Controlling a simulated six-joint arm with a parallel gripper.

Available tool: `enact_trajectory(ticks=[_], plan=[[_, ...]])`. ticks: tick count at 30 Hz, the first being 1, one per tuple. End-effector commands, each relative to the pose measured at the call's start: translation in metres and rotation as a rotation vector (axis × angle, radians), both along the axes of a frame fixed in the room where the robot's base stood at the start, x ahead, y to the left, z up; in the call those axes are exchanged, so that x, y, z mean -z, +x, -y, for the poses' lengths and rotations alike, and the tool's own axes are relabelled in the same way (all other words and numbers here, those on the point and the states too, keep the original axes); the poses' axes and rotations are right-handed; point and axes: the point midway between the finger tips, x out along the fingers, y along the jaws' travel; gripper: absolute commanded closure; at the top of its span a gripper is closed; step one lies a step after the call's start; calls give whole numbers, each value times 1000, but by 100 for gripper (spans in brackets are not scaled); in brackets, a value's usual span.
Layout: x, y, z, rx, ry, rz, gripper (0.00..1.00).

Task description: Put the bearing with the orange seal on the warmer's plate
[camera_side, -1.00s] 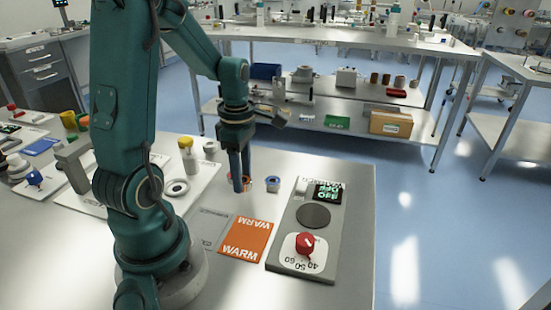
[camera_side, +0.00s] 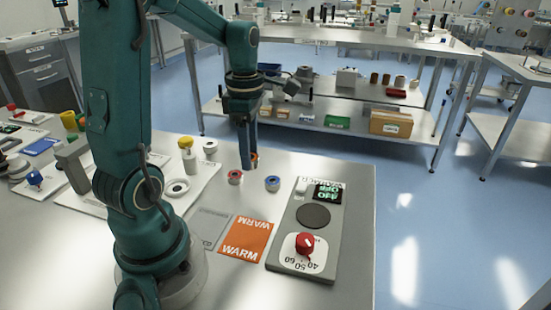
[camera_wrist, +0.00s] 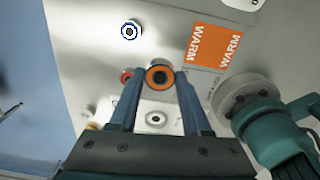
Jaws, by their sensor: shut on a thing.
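My gripper (camera_side: 248,160) is shut on the bearing with the orange seal (camera_wrist: 159,77). In the wrist view the orange ring sits between the two blue fingertips. In the side view the bearing (camera_side: 254,158) is mostly hidden by the fingers, with a bit of orange showing, and it is held above the table. The warmer (camera_side: 284,245) stands to the right, with its round dark plate (camera_side: 313,216) bare. Its display (camera_side: 328,192) reads OFF and a red knob (camera_side: 305,243) is at its front.
A blue-sealed bearing (camera_side: 272,183) and a red-sealed bearing (camera_side: 235,177) stand on the table below my gripper. An orange WARM card (camera_side: 247,238) lies left of the warmer beside a grey card (camera_side: 210,227). A yellow-capped bottle (camera_side: 187,155) stands further left.

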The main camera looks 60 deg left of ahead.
Motion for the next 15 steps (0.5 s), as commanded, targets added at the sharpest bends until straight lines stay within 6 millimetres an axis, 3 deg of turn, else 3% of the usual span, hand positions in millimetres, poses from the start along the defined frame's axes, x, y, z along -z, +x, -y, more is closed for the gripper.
enact_trajectory(ticks=[3, 7, 11, 15], plan=[[-19, 14, 5, 9, 3, 5, 100], [-30, 24, 9, 29, 1, 1, 100], [-30, 31, 16, 53, -2, -3, 100], [-17, 41, 37, 66, -3, -5, 100]])
